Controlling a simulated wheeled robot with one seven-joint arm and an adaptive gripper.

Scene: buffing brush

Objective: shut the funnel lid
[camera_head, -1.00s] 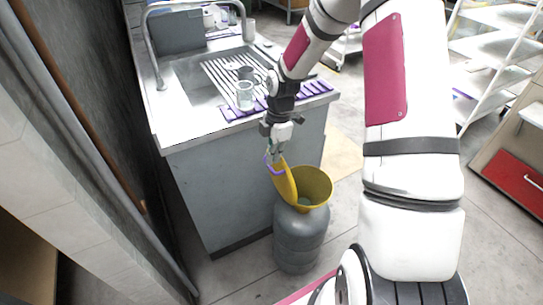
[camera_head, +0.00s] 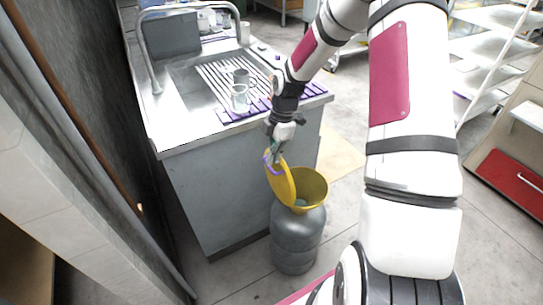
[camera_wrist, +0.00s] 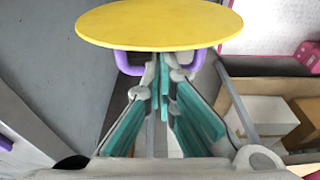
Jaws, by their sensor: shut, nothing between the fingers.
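The yellow funnel (camera_head: 312,187) sits on top of a grey drum (camera_head: 297,240) on the floor beside the sink counter. Its yellow lid (camera_head: 284,184) stands open and upright at the funnel's left side, with a purple handle (camera_head: 267,163) on its outer face. In the wrist view the lid (camera_wrist: 160,25) spans the top of the picture and the purple handle (camera_wrist: 130,64) hangs below it. My gripper (camera_head: 274,155) is at the handle, behind the lid. Its teal fingers (camera_wrist: 165,95) are shut, with nothing between them, and their tips are close to the lid's underside; contact is unclear.
The sink counter (camera_head: 215,165) stands close behind and left of the drum. Floor to the right of the drum is clear. Shelves (camera_head: 490,70) and a red drawer (camera_head: 512,182) are farther right.

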